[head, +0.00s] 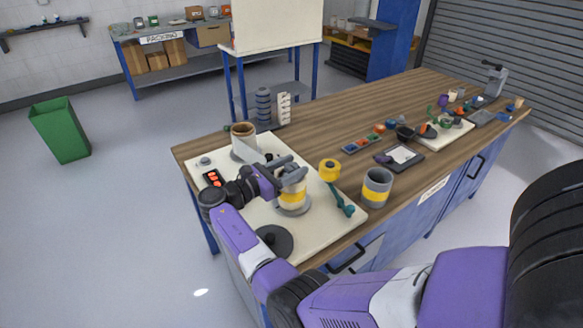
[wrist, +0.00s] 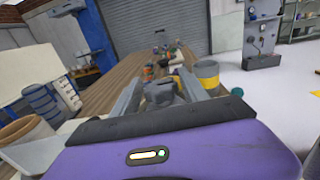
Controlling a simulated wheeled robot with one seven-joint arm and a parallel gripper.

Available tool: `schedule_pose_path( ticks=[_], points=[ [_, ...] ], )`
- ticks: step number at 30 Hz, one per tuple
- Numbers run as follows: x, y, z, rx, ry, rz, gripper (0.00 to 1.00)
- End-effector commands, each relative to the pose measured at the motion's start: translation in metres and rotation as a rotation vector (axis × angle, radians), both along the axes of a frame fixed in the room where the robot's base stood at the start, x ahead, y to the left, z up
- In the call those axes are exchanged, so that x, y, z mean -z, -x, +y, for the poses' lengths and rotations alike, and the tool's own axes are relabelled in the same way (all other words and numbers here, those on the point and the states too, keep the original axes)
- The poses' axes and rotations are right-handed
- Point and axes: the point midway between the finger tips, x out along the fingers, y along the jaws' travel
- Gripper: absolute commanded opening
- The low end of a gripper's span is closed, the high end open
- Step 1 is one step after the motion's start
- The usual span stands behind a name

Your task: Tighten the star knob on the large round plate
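A roller (head: 292,190), cream with a yellow band, stands upright on a round grey base (head: 293,210) on the cream board. My gripper (head: 284,169) is at the roller's top and partly covers it. In the wrist view, a grey knob-like piece (wrist: 161,92) shows between the fingers of my gripper (wrist: 158,84). The fingers stand apart on either side of it; contact is not clear. A large dark round plate (head: 274,241) lies flat at the board's front, with a small raised centre. I cannot tell whether the grey piece is the star knob.
A grey, yellow-banded cup (head: 377,188) stands to the right. The bench middle is fairly clear.

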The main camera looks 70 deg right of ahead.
Motion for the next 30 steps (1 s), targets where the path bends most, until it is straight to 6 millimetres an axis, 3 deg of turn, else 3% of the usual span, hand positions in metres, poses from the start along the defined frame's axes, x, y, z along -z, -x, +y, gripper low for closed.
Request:
schedule_pose_path(
  ticks=[12,24,30],
  points=[
    [0.001,-0.003,0.004,-0.003,-0.001,0.0,0.63],
    [0.002,-0.031,0.055,-0.003,-0.002,-0.001,0.63],
    [0.001,-0.037,0.068,0.0,-0.001,0.0,0.63]
  ],
)
